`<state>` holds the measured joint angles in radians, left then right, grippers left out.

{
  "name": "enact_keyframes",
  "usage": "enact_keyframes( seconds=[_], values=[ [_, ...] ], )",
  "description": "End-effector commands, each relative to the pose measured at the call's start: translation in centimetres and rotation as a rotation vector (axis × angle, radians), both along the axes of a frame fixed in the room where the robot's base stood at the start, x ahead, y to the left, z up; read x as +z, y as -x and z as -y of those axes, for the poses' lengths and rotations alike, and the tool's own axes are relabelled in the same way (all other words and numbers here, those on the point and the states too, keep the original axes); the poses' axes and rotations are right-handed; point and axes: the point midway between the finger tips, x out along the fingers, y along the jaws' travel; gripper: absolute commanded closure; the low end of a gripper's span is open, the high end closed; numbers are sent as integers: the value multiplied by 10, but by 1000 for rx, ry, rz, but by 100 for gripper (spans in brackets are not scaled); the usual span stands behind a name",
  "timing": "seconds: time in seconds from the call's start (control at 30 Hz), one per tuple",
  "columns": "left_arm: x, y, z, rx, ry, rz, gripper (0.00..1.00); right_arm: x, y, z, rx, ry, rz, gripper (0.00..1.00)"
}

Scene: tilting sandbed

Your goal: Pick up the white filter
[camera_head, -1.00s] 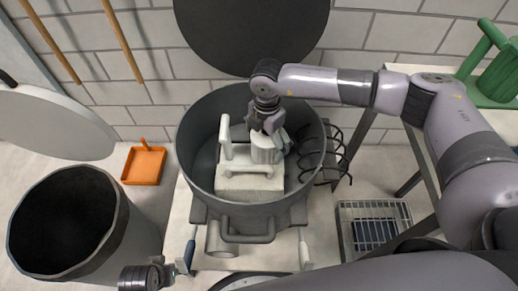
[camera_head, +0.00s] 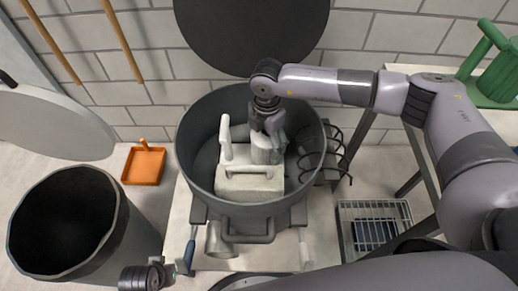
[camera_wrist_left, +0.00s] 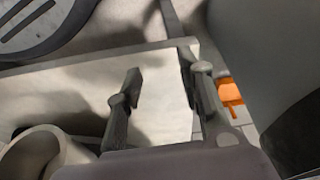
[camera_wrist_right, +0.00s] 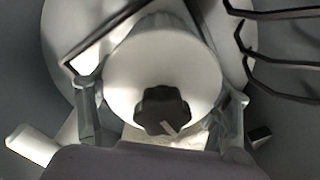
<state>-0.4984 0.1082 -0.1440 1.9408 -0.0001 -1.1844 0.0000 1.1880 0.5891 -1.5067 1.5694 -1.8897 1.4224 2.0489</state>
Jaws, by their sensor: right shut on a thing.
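The white filter (camera_head: 248,184) is inside the large grey pot (camera_head: 190,150). It has a block-shaped base, an upright post at left and a round cylinder at right. My right gripper (camera_head: 268,132) reaches down into the pot and is shut on the filter's cylinder. In the right wrist view the fingers of the right gripper (camera_wrist_right: 163,112) stand either side of the white cylinder (camera_wrist_right: 165,68), which carries a dark knob (camera_wrist_right: 163,110). My left gripper (camera_head: 182,268) is outside the pot at lower left. In the left wrist view the left gripper (camera_wrist_left: 160,90) is open and empty.
A dark open bin (camera_head: 130,235) stands at left, with an orange dustpan (camera_head: 144,165) behind it. Dark coiled wire (camera_head: 335,150) is at the pot's right side. A wire basket (camera_head: 375,222) stands at right. A round dark lid (camera_head: 250,30) is behind the pot.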

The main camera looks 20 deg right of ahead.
Motion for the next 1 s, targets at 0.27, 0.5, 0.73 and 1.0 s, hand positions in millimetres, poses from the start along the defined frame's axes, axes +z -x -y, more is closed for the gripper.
enact_keyframes(
  seconds=[0.27, 0.5, 0.73, 1.0],
  values=[
    [0, 0, 0, 0, 0, -1, 65, 0, 0, 0, 0, -1, 2, 88],
    [0, 0, 0, 0, 0, -1, 65, 2, -1, 0, 0, -2, 3, 89],
    [-2, 1, -1, 1, 0, -1, 65, 14, -2, 0, 0, -3, 5, 89],
    [-28, 8, -2, -1, -3, -21, 65, 68, -2, -1, 1, -4, 7, 89]
  ],
)
